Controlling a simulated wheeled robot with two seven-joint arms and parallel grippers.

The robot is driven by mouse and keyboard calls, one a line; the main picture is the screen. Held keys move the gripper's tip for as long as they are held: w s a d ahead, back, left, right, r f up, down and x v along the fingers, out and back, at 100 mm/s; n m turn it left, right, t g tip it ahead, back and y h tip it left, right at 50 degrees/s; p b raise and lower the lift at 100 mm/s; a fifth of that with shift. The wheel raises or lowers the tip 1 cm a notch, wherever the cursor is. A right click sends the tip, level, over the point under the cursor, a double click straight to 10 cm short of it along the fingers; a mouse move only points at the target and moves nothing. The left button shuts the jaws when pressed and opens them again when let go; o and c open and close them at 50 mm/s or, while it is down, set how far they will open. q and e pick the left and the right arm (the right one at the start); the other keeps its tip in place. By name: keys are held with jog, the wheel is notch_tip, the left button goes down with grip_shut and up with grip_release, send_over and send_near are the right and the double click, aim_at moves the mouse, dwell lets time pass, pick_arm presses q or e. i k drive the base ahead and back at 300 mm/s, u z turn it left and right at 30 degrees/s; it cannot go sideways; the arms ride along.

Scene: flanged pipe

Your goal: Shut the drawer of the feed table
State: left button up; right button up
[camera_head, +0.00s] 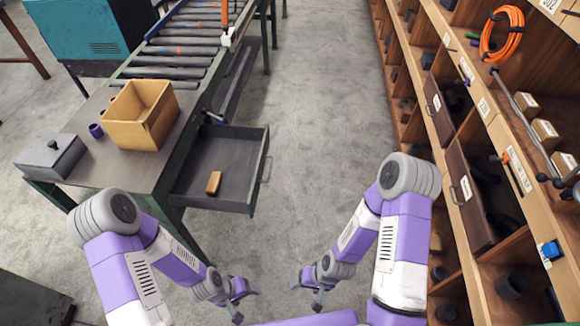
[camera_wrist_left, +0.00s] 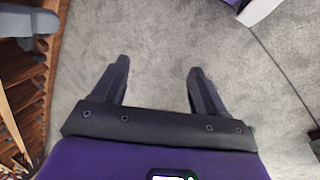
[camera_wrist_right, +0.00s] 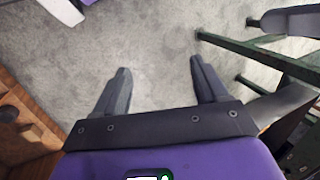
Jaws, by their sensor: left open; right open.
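The feed table (camera_head: 95,160) stands at the left in the head view. Its grey drawer (camera_head: 228,160) is pulled out to the right. A small tan block (camera_head: 214,182) lies in the drawer. The drawer's handle (camera_head: 267,169) is on its right-hand front face. My left gripper (camera_head: 248,301) is open and empty, below the drawer in the picture and apart from it. It also shows open over bare floor in the left wrist view (camera_wrist_left: 156,80). My right gripper (camera_head: 305,296) is open and empty, right of the left one; the right wrist view (camera_wrist_right: 158,80) shows its spread fingers.
A cardboard box (camera_head: 140,115), a grey case (camera_head: 50,157) and a small purple cup (camera_head: 96,131) are on the table. A roller conveyor (camera_head: 185,45) runs behind it. A wooden shelf rack (camera_head: 480,120) lines the right side. Clear floor (camera_head: 325,110) lies between.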

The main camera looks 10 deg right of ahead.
aim_at(240, 153)
jog(key=u, duration=1.7)
jog(key=i, duration=0.45)
jog(key=z, duration=1.7)
jog(key=i, duration=0.5)
